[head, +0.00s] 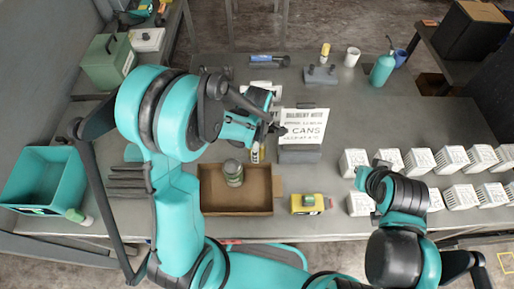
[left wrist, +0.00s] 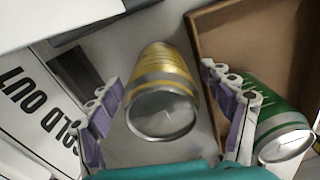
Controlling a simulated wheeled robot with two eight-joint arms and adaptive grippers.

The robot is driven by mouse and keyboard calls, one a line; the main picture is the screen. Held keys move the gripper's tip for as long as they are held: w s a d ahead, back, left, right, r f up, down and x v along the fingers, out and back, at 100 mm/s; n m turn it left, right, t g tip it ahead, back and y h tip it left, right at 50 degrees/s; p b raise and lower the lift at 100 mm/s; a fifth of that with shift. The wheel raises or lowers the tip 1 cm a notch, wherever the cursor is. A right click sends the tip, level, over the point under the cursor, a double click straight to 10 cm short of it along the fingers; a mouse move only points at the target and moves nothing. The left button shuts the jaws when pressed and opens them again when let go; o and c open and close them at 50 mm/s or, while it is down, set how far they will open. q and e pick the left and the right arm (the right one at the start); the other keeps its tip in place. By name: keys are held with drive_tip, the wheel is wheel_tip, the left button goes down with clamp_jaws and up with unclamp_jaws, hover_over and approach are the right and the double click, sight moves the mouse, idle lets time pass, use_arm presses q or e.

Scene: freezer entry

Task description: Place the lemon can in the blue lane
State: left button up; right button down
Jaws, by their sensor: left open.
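A gold-yellow can (left wrist: 162,90), which looks like the lemon can, stands between the two spread fingers of my left gripper (left wrist: 167,118) in the left wrist view. Gaps show on both sides of the can. In the head view my left gripper (head: 268,125) is above the table, behind the cardboard box, and a small part of the can (head: 255,153) shows below it. A green can (left wrist: 280,130) is beside the right finger; it stands in the box in the head view (head: 232,172). My right gripper (head: 376,172) is near the white cartons, its fingers unclear. I cannot make out a blue lane.
The cardboard box (head: 207,208) has raised walls close to the yellow can. A yellow device (head: 307,204) lies right of the box. Several white cartons (head: 418,161) fill the right side. A teal bin (head: 45,180) is far left.

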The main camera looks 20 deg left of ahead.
use_arm(q)
drive_tip(key=shift+r, duration=0.1)
drive_tip(key=c, duration=1.7)
